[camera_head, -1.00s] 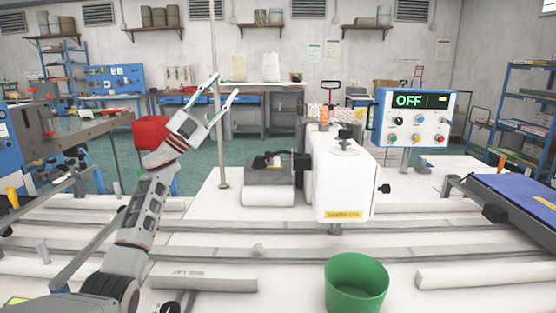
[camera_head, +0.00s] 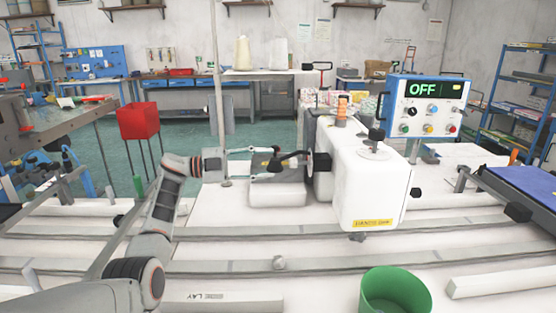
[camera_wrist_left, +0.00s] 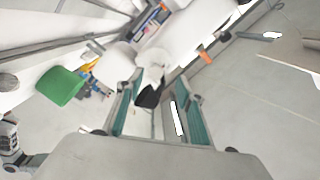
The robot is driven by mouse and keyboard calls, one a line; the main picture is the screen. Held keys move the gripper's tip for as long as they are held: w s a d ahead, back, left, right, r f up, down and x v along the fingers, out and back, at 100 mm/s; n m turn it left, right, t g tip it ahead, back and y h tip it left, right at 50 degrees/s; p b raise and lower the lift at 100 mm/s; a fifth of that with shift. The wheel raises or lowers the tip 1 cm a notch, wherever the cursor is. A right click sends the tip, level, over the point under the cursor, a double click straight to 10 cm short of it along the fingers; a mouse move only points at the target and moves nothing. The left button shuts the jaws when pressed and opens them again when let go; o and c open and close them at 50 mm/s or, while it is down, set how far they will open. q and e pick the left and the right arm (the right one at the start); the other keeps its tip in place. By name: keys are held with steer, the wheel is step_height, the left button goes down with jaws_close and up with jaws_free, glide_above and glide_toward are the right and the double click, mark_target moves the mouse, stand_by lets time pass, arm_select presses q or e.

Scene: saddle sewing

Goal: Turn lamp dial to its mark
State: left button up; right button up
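The white sewing machine (camera_head: 375,185) stands on the white table, with a black lamp-like part (camera_head: 290,158) sticking out at its left. A blue-framed control panel (camera_head: 430,105) behind it reads OFF and carries several coloured knobs. I cannot tell which part is the lamp dial, nor see its mark. My left gripper (camera_head: 262,163) is open, its fingers pointing right at the black part above the grey block. In the left wrist view the fingers (camera_wrist_left: 163,85) are spread, with a black piece (camera_wrist_left: 149,96) near their tips; contact is unclear. My right gripper is not in view.
A green bucket (camera_head: 395,292) stands at the front, right of centre. A thin pole (camera_head: 219,100) rises behind my left wrist. Long grey rails (camera_head: 330,227) cross the table. A blue pad (camera_head: 530,185) lies at the right, and a red bin (camera_head: 138,121) stands at the left.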

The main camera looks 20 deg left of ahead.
mark_target(290, 163)
arm_select(q)
steer(key=shift+g, duration=0.5)
steer(key=x, duration=0.5)
steer(key=s+x, duration=0.1)
steer(key=x, duration=0.1)
steer(key=shift+w+d+r+p, duration=0.2)
steer(key=shift+d+p, duration=0.1)
steer(key=shift+d, duration=0.15)
jaws_close()
